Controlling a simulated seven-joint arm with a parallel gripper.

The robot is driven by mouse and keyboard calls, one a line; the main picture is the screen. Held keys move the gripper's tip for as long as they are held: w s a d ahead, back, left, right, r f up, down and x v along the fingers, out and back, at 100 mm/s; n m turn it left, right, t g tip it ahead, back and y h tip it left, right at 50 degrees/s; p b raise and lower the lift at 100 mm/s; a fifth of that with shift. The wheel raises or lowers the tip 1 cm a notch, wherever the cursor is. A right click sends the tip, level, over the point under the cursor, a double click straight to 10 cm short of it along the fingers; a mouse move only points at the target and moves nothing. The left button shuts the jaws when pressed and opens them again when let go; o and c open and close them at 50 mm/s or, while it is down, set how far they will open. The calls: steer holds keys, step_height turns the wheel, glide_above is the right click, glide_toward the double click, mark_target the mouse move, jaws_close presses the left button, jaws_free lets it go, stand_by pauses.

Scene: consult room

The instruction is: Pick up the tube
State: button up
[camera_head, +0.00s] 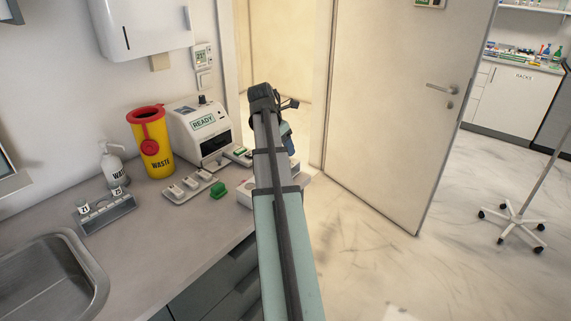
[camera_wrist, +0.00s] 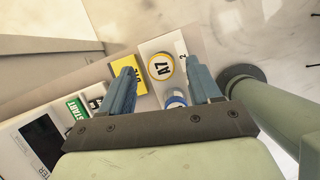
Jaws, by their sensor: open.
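My gripper (camera_wrist: 168,84) is open, its two blue fingers pointing down over the counter's end, with nothing held between them. Between and beyond the fingers, a white block (camera_wrist: 152,50) carries a round yellow-ringed top marked A7 (camera_wrist: 161,67). Nearer the palm is a smaller round top with a blue rim (camera_wrist: 175,99), partly cut off by the gripper; these look like tube tops seen from above. In the head view my gripper (camera_head: 286,135) is mostly hidden behind my arm. A grey rack (camera_head: 104,214) at left holds labelled tubes (camera_head: 85,209), marked 21 and 25.
In the wrist view, a yellow label (camera_wrist: 121,67) lies beside the left finger. A door (camera_head: 405,90) stands at right.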

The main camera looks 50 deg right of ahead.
steer(key=shift+x, duration=1.55)
steer(key=shift+s+r, duration=0.1)
steer(key=shift+c, duration=0.2)
jaws_close()
